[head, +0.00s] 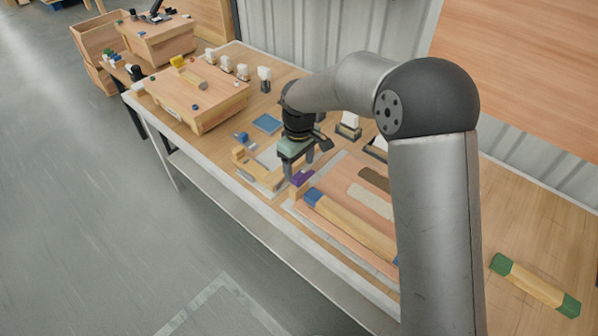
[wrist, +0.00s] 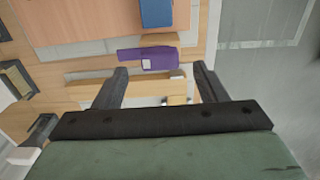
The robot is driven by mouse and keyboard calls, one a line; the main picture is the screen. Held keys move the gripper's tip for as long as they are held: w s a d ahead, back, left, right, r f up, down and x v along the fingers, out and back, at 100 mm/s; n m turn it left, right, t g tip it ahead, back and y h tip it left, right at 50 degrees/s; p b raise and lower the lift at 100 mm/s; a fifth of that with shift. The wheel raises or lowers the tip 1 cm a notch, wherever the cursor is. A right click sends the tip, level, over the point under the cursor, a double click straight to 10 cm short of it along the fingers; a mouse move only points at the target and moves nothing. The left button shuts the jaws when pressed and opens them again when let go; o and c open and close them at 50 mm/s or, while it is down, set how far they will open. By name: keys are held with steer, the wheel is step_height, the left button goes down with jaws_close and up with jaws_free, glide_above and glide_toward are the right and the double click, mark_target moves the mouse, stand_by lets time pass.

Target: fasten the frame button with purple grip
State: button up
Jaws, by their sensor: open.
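The purple grip (head: 301,178) shows in the head view just below my gripper, at the near end of the light wooden frame (head: 243,162). In the head view my gripper (head: 298,168) hangs over the frame. I cannot tell whether a finger touches the grip. The button itself is not clearly made out.
A board with a blue-ended wooden bar (head: 350,225) lies right of the grip. A blue square (head: 267,124) lies behind the frame. A wooden box (head: 200,105) stands to the left. A green-ended bar (head: 535,285) lies at the far right. The table's front edge is close.

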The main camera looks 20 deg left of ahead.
mark_target(299, 175)
steer(key=shift+f, duration=1.8)
steer(key=c, duration=1)
